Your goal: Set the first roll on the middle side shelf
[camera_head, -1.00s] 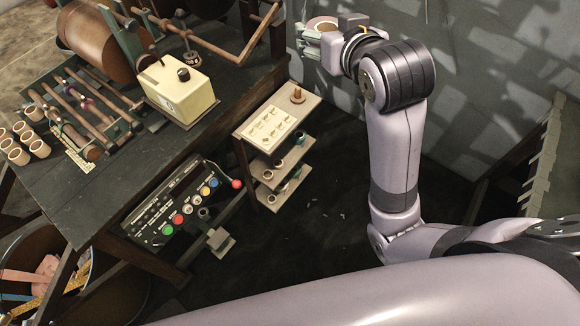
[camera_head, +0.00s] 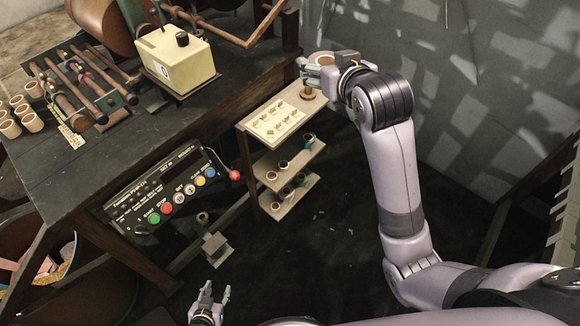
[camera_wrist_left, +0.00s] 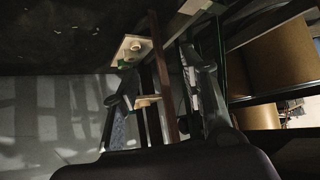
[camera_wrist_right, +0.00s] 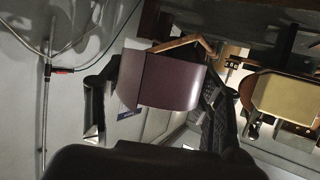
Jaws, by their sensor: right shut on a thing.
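My right gripper (camera_head: 318,70) is shut on a roll (camera_head: 323,58), a short cylinder with a tan rim. In the right wrist view the roll (camera_wrist_right: 168,82) shows its brown-purple side between the two fingers. The gripper holds it up beyond the far end of the side shelf unit. This unit has a top board (camera_head: 268,137) with a peg, a middle shelf (camera_head: 312,153) and a bottom shelf (camera_head: 279,212). Small dark-sided rolls stand on the middle and bottom shelves. My left gripper (camera_head: 216,292) is open and empty low at the front; its spread fingers show in the left wrist view (camera_wrist_left: 160,92).
The dark workbench (camera_head: 60,190) with a cream box (camera_head: 178,62) stands left of the shelf unit. A button panel (camera_head: 165,190) and a red knob (camera_head: 234,175) hang at its front. A grey wall (camera_head: 430,70) is behind.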

